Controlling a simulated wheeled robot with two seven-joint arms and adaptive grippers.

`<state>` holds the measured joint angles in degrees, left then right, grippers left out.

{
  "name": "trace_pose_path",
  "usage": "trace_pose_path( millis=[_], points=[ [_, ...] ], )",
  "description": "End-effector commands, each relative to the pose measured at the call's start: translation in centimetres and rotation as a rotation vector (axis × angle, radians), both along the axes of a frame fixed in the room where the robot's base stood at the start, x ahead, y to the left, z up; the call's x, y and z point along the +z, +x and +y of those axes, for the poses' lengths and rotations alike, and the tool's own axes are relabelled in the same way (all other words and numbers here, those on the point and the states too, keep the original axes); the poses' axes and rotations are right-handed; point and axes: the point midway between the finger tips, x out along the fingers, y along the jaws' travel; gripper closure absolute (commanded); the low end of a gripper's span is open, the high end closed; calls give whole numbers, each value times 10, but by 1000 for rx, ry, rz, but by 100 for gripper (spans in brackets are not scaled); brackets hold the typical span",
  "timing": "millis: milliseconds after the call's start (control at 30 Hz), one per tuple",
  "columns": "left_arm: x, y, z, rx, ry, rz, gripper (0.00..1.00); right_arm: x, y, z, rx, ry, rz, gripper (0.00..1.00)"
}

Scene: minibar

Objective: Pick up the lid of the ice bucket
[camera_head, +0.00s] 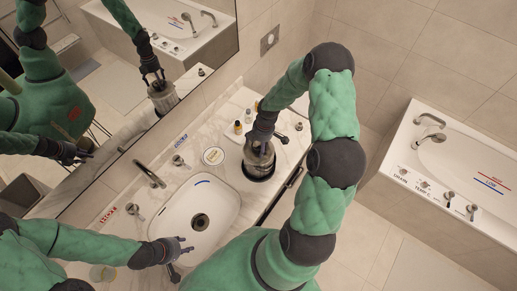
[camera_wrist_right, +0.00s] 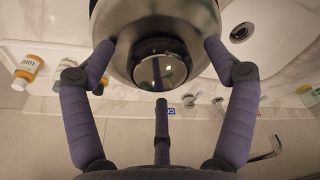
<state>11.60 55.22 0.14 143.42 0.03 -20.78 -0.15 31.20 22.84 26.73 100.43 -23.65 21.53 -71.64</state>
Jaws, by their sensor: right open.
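The ice bucket (camera_head: 257,168) stands on the counter right of the sink, partly hidden by my right gripper. In the right wrist view it is a shiny metal vessel (camera_wrist_right: 125,35), and the lid shows a round dark glossy knob (camera_wrist_right: 160,66) facing my camera. My right gripper (camera_head: 260,146) is over the bucket from above, and its fingers also show in the right wrist view (camera_wrist_right: 160,52). They are spread on either side of the knob and hold nothing; whether they touch the lid I cannot tell. My left gripper (camera_head: 182,254) is open and empty over the sink's front edge.
The sink (camera_head: 215,202) and tap (camera_head: 149,174) lie left of the bucket. The mirror (camera_head: 120,80) rises behind the counter. A bathtub (camera_head: 440,185) is at the right.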

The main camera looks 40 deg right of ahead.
Motion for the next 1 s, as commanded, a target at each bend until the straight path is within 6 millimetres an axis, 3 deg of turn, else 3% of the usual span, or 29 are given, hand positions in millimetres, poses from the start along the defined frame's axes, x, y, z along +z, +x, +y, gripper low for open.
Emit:
trace_pose_path(
  millis=[67,100,300,333,767,1000],
  points=[
    [0,0,0,0,0,0,60,0,0,0,0,0,0,14],
    [0,0,0,0,0,0,60,0,0,0,0,0,0,20],
    [0,0,0,0,0,0,60,0,0,0,0,0,1,76],
    [0,0,0,0,0,0,60,0,-1,0,0,1,2,80],
    [-1,0,0,0,0,0,60,-1,-2,1,1,3,5,82],
    [-6,0,0,0,0,0,60,13,-1,0,0,0,1,82]
  ],
)
